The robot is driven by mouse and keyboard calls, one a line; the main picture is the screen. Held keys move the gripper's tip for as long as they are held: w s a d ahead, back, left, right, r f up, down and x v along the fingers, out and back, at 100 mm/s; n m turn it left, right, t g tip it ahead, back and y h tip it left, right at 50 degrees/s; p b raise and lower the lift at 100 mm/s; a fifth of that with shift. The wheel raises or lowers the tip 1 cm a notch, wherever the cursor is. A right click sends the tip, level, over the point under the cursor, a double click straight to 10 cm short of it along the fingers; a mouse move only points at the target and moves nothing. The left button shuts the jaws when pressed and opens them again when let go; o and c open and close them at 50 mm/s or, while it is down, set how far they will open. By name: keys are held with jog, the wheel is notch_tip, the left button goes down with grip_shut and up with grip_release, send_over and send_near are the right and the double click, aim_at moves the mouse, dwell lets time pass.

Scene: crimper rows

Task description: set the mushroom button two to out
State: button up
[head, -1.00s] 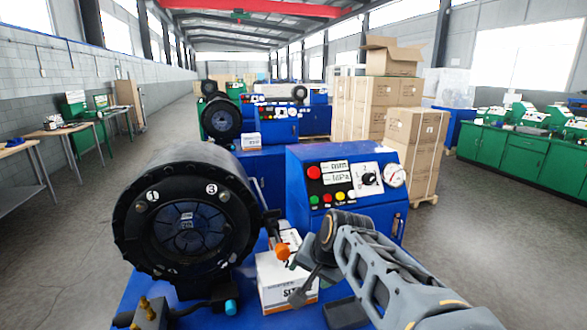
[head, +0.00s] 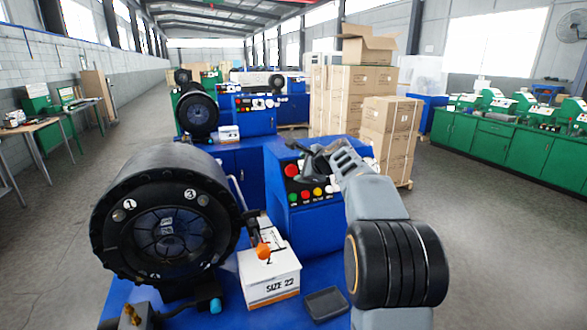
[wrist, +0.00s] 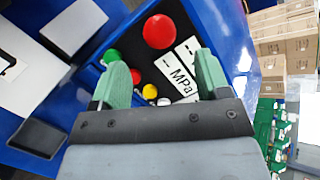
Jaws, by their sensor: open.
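The red mushroom button (head: 292,170) stands at the upper left of the black panel on the near blue control box (head: 280,215). It also shows in the wrist view (wrist: 159,32), round and domed, beyond the fingertips. No number is readable on it, and I cannot tell if it is in or out. My gripper (head: 314,158) hangs over the upper part of the panel and hides the displays in the head view. In the wrist view my gripper (wrist: 163,78) has its green fingers spread wide, with nothing between them. Neither finger visibly touches the button.
Small green, red, yellow (head: 317,192) and white buttons line the panel below. An MPa label (wrist: 180,72) shows between the fingers. The black crimper head (head: 165,215), an orange-tipped lever (head: 263,250), a SIZE 22 box (head: 268,275) and a dark tray (head: 326,304) stand nearby.

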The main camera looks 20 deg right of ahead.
aim_at(293, 170)
jog(key=shift+p+x, duration=0.75)
jog(key=shift+x, duration=2.75)
jog(key=shift+c, duration=0.2)
jog(key=shift+s, duration=0.1)
jog(key=c, duration=1.3)
jog(key=shift+o, duration=0.2)
jog(key=shift+s+d+r, duration=0.1)
jog(key=shift+s+r, duration=0.25)
jog(key=shift+s, duration=0.05)
jog(key=o, duration=1.3)
jog(key=shift+s, duration=0.1)
jog(key=b+v, duration=0.3)
jog(key=v, duration=1)
jog(key=shift+s+r, duration=0.2)
jog(key=shift+s, duration=0.15)
